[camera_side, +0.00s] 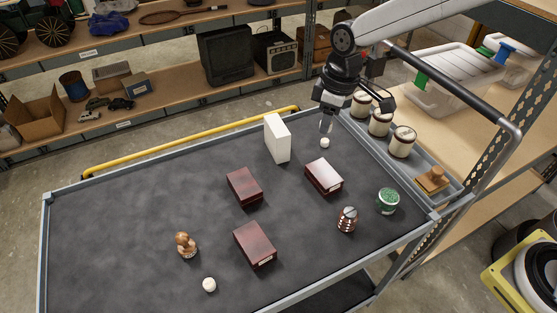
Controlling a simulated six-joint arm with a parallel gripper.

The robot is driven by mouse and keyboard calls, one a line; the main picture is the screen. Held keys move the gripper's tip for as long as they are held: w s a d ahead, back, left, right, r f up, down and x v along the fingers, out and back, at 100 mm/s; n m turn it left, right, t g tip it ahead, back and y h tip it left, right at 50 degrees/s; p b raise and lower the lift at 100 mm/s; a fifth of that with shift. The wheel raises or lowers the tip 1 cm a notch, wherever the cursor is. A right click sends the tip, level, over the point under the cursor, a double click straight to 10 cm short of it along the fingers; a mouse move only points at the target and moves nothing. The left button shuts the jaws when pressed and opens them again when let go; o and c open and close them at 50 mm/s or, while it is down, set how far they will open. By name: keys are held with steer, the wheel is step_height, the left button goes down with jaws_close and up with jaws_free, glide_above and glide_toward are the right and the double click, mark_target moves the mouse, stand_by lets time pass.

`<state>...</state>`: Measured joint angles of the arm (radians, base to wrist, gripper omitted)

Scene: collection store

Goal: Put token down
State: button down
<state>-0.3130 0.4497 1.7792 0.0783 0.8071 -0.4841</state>
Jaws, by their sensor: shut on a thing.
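A small round white token (325,143) is at the tips of my gripper (326,129), at the far right part of the dark cart top (120,235). My gripper points down and is shut on the token. Whether the token touches the cart top is too small to tell. A second small round white piece (209,285) lies near the front of the cart, apart from my gripper.
Near my gripper stand a white box (277,138) and a dark red box with a pale top (323,176). Two more red boxes (244,187) (255,245), a brown figurine (186,245), a striped jar (347,219) and a green-topped tub (388,201) stand around. Lidded jars (402,142) line the side tray.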

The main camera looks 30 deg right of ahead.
steer(key=shift+w+d+r+m, duration=0.5)
steer(key=shift+w+r+m, duration=0.2)
steer(key=shift+w, duration=0.2)
steer(key=shift+w, duration=0.1)
glide_above(281, 131)
steer(key=shift+s+d+f, duration=0.1)
steer(key=shift+s+f, duration=0.1)
steer(key=shift+f, duration=2.15)
steer(key=shift+s+d+f, duration=0.1)
steer(key=shift+s+f, duration=0.1)
steer(key=shift+f, duration=2.1)
steer(key=shift+f, duration=0.1)
steer(key=shift+w+a+f, duration=0.1)
steer(key=shift+w+f, duration=0.1)
steer(key=shift+f, duration=1.55)
steer(key=shift+f, duration=0.1)
